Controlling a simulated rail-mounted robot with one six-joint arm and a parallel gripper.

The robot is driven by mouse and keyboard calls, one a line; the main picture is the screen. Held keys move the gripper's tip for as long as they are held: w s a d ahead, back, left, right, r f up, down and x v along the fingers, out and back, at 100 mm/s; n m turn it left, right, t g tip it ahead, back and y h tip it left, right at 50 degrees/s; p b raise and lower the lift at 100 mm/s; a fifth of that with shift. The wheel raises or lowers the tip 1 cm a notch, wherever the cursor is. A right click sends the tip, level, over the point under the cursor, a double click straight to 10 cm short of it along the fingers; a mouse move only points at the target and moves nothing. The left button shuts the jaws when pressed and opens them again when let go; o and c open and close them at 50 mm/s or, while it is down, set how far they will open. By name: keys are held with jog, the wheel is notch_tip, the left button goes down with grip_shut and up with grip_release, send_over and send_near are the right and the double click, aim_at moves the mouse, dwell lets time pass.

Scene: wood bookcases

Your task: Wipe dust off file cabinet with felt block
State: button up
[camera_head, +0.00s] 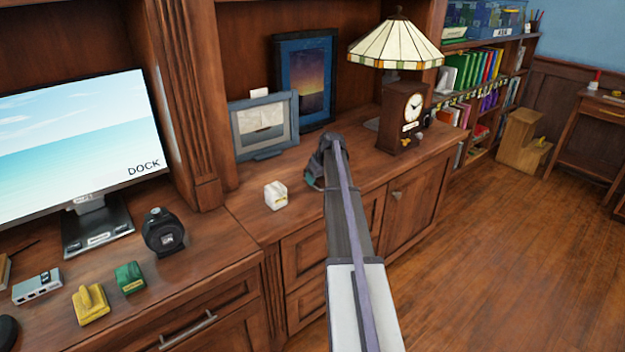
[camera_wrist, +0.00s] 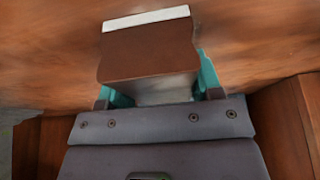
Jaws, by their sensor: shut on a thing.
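My gripper (camera_head: 316,178) reaches over the wooden cabinet counter (camera_head: 262,228), near its front edge. In the wrist view, its teal fingers (camera_wrist: 157,88) are shut on a brown block (camera_wrist: 148,50) with a white strip along its far edge, seemingly the felt block. In the head view my arm and gripper hide the block. The wrist view shows brown wood beyond the block; I cannot tell whether the block touches it. The cabinet has drawers (camera_head: 303,256) and a door (camera_head: 408,203) below. Which part is the file cabinet is unclear, and I cannot make out dust.
A small white object (camera_head: 275,195) stands left of my gripper. Picture frames (camera_head: 264,127), a clock (camera_head: 402,116) and a stained-glass lamp (camera_head: 396,45) stand behind. A monitor (camera_head: 70,150) and several small items occupy the left desk. The floor (camera_head: 500,250) at right is clear.

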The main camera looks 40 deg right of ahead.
jog(key=shift+d+f, duration=0.1)
jog(key=shift+d, duration=0.4)
jog(key=shift+a, duration=0.1)
jog(key=shift+a, duration=2)
notch_tip(320, 180, up, 6)
jog(key=p, duration=0.6)
jog(key=shift+p, duration=0.3)
notch_tip(320, 180, up, 3)
jog(key=p, duration=0.3)
